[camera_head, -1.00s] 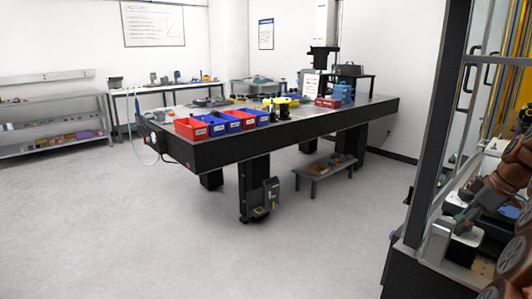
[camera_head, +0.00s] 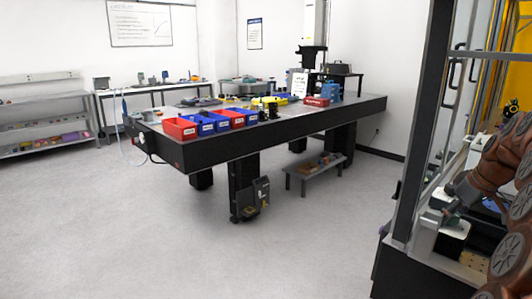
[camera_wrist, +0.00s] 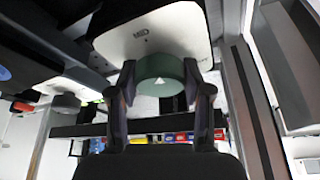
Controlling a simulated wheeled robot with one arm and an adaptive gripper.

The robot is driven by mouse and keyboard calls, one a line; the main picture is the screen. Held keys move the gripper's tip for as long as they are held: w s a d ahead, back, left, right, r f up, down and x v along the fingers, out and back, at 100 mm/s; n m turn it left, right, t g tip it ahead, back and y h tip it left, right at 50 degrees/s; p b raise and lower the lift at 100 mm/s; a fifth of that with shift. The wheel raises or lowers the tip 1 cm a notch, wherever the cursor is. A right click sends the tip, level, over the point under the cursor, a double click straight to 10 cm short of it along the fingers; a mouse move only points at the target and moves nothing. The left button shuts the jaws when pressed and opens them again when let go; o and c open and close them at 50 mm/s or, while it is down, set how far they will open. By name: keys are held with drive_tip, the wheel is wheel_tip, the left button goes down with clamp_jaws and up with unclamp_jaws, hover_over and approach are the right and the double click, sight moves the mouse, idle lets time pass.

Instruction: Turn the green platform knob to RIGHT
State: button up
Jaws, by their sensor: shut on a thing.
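The green knob (camera_wrist: 160,68) fills the middle of the wrist view, with a white triangle on its face. It sits on a white plate (camera_wrist: 112,46) with rounded corners. A label reading "MID" shows on the plate above the knob, and the triangle appears to point toward it. My gripper (camera_wrist: 160,88) has one finger on each side of the knob and is shut on it. In the head view my arm reaches in from the right edge to the bench inside the framed enclosure. The green knob cannot be made out there.
A grey knob (camera_wrist: 66,102) on another pale plate stands to the left in the wrist view. A dark frame post (camera_head: 424,130) stands close to my arm. A large black table (camera_head: 290,127) with red and blue bins stands across clear floor.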

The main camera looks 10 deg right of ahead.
drive_tip(key=m+h, duration=0.1)
drive_tip(key=m, duration=0.2)
drive_tip(key=m+h, duration=0.1)
drive_tip(key=m, duration=0.3)
drive_tip(key=shift+h, duration=0.4)
drive_tip(key=o, duration=0.9)
drive_tip(key=shift+c, duration=0.2)
drive_tip(key=shift+r, duration=0.1)
drive_tip(key=shift+p+v, duration=0.8)
drive_tip(key=shift+v, duration=2.15)
drive_tip(key=shift+c, duration=0.2)
